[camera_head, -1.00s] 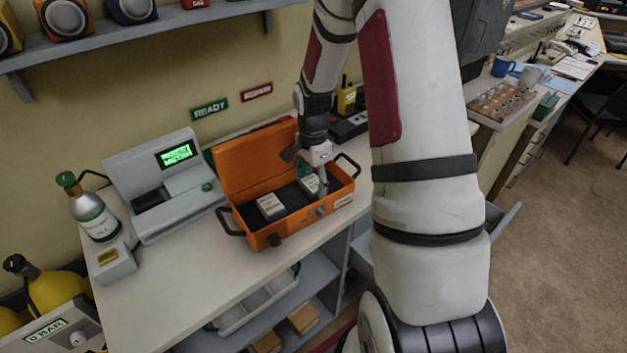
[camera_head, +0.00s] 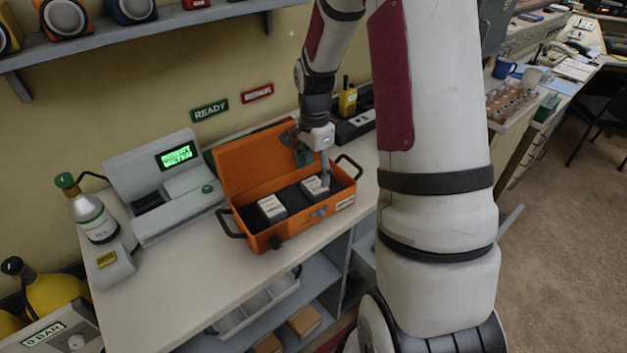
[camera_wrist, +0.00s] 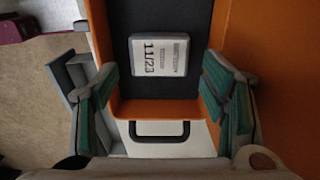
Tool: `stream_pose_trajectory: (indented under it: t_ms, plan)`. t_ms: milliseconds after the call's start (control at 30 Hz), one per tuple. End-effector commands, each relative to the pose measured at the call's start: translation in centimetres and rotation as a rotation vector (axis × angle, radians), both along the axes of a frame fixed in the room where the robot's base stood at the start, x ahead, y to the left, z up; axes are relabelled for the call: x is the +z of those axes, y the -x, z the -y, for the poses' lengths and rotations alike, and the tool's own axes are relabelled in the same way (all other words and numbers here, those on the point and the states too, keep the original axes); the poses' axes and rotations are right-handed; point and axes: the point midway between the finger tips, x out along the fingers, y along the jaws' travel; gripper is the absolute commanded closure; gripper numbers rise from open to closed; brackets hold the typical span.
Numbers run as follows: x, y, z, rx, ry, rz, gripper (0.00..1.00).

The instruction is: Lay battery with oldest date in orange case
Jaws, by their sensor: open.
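The orange case (camera_head: 292,229) stands open on the counter, its lid tilted up at the back. Two light batteries lie inside on the dark lining: a left battery (camera_head: 271,208) and a right battery (camera_head: 314,188). My gripper (camera_head: 313,170) is over the right end of the case, just above the right battery. In the wrist view my gripper (camera_wrist: 160,80) is open, green pads apart, with nothing between them. A battery marked 11/23 (camera_wrist: 158,54) lies flat in the case there. The left battery's date is too small to read.
A grey device with a green screen (camera_head: 176,155) stands left of the case, beside a green-capped bottle (camera_head: 93,216). A black unit with a yellow radio (camera_head: 348,101) is behind the case. The counter's front strip (camera_head: 215,270) is clear.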

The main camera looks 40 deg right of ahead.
Motion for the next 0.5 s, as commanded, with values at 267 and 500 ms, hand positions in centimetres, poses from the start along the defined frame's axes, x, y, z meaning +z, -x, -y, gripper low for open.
stream_pose_trajectory:
  t_ms: [267,500]
  plan:
    - [5.3,-0.1,0.0,0.001,0.001,0.002,0.34]
    - [7.4,0.0,-0.1,0.008,0.001,0.003,0.34]
